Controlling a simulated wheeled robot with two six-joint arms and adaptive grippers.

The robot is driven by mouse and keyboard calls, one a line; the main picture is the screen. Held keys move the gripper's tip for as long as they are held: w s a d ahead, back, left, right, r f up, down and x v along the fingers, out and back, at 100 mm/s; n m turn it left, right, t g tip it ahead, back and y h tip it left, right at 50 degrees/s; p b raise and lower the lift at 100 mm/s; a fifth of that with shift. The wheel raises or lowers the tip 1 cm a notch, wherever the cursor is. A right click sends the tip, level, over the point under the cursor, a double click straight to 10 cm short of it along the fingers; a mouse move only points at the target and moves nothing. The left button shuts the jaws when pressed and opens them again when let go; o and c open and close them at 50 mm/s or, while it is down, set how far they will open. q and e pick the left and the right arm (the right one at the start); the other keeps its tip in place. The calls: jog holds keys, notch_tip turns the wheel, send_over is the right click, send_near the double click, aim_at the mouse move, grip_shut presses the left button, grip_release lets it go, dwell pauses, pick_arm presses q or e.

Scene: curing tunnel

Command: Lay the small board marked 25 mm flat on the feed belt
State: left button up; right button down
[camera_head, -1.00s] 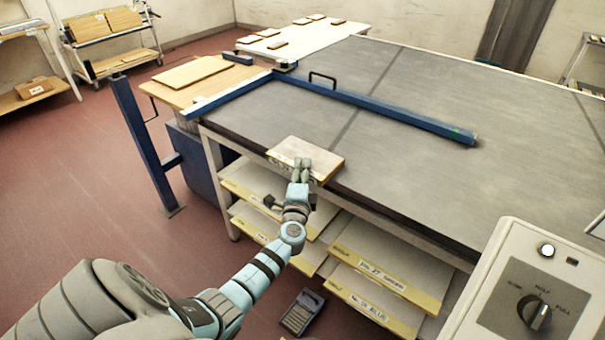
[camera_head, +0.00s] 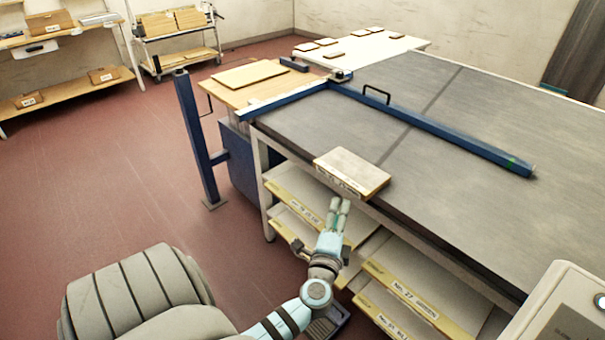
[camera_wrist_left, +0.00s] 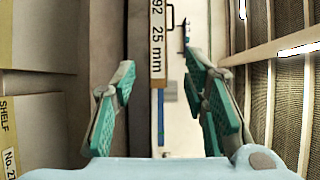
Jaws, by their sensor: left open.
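The small pale board (camera_head: 352,174) lies flat at the near left edge of the grey belt (camera_head: 440,165), its front part at or slightly over the edge. In the left wrist view its label edge (camera_wrist_left: 158,45) reads 25 mm. My left gripper (camera_head: 340,204) is just in front of and below the board, apart from it. My right gripper is not in view.
A blue bar (camera_head: 440,130) with a black handle crosses the belt behind the board. Shelves with labelled boards (camera_head: 405,290) sit below the belt edge. A blue post (camera_head: 194,135) stands left. A control box (camera_head: 555,310) is at lower right.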

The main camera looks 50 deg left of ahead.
pick_arm(q)
jog(key=s+d+f+n+g+h, duration=0.1)
jog(key=s+f+g+h, duration=0.3)
jog(key=f, duration=0.6)
jog(key=s+d+f+n+g, duration=0.2)
jog(key=s+f, duration=0.5)
jog(key=f, duration=0.4)
jog(key=s+d+f+n+g+h, duration=0.15)
jog(key=s+f, duration=0.35)
jog(key=f, duration=0.5)
jog(key=s+d+f+n+g+h, duration=0.1)
jog(key=s+f, duration=0.4)
jog(key=s, duration=0.7)
jog(key=s+d+f+n+g+h, duration=0.2)
jog(key=s+f+n+g, duration=0.3)
jog(key=s, duration=0.7)
jog(key=shift+d+f+n, duration=0.45)
jog(key=shift+d+f, duration=0.1)
jog(key=shift+d, duration=0.15)
jog(key=shift+g, duration=0.25)
jog(key=shift+w, duration=0.15)
